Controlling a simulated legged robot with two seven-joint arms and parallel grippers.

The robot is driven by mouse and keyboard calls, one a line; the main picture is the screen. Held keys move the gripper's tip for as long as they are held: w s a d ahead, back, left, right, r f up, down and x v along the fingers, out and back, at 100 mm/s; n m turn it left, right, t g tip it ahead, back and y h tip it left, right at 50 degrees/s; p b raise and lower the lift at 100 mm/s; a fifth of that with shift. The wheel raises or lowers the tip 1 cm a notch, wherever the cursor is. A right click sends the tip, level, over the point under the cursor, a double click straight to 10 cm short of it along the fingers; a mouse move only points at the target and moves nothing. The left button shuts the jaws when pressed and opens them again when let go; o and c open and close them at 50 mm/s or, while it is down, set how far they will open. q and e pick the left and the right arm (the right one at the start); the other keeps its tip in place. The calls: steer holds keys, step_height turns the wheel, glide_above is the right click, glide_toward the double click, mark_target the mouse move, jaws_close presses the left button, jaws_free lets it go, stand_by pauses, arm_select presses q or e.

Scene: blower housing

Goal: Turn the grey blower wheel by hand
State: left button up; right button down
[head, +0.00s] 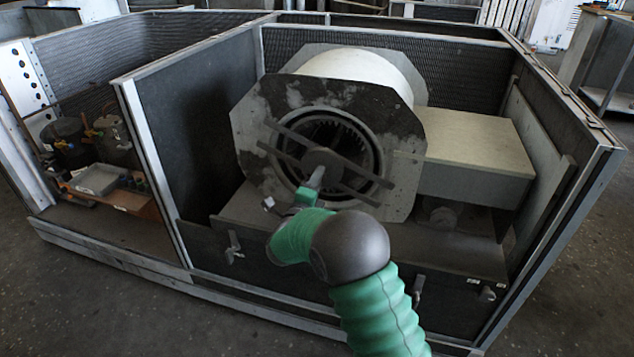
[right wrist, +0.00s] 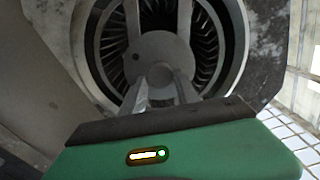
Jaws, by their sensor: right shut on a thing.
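The grey blower wheel (head: 326,130) sits inside a round opening in a scuffed octagonal housing plate (head: 263,102). Its fins show as a dark ring in the head view and at close range in the right wrist view (right wrist: 114,72). Bars cross the opening and meet at a round grey hub (right wrist: 150,55). My right gripper (head: 317,178) reaches to the hub's lower part, with its green wrist just below. In the right wrist view its fingers (right wrist: 158,96) close together against the hub; the exact contact is partly hidden. My left gripper is not in view.
A white drum (head: 361,66) lies behind the plate. A beige-topped box (head: 465,140) stands to the right. Metal frame walls enclose the bay. A left compartment holds dark canisters (head: 108,140) and a grey tray (head: 95,179). Concrete floor is clear in front.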

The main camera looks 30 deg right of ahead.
steer(key=c, duration=1.3)
jaws_free()
steer(key=shift+a+f, duration=0.15)
steer(key=shift+c, duration=0.2)
steer(key=o, duration=0.4)
steer(key=shift+w+f, duration=0.1)
steer(key=shift+w, duration=0.05)
steer(key=p+v, duration=0.5)
steer(key=v, duration=1.2)
